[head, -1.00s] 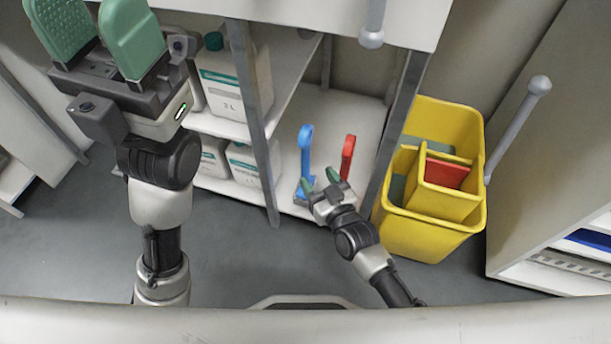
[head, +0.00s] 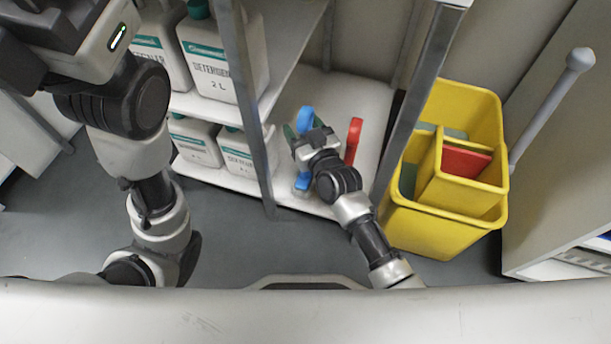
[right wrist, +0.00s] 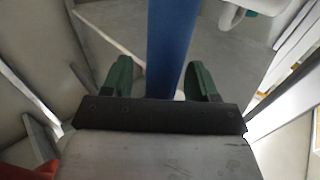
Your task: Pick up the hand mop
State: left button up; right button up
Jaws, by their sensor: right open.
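The blue hand mop (head: 305,113) stands on the lower shelf with its long handle up; my right arm hides its middle. Its blue lower part (head: 302,181) shows below the gripper. My right gripper (head: 304,129) is at the handle, open. In the right wrist view the blue handle (right wrist: 172,45) runs between the two green fingers of the open gripper (right wrist: 160,78), with a gap visible on the left side. My left gripper (head: 62,30) is at the top left, its fingers cut off by the picture edge.
A red-handled tool (head: 353,140) stands just right of the blue one. Shelf posts (head: 243,110) flank the bay. White detergent jugs (head: 225,55) fill the shelves at left. A yellow bucket (head: 428,230) stands on the floor at right.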

jog(key=shift+w, duration=0.1)
jog(key=c, duration=0.9)
jog(key=shift+r, duration=0.1)
jog(key=shift+c, duration=0.5)
jog(key=shift+r, duration=0.1)
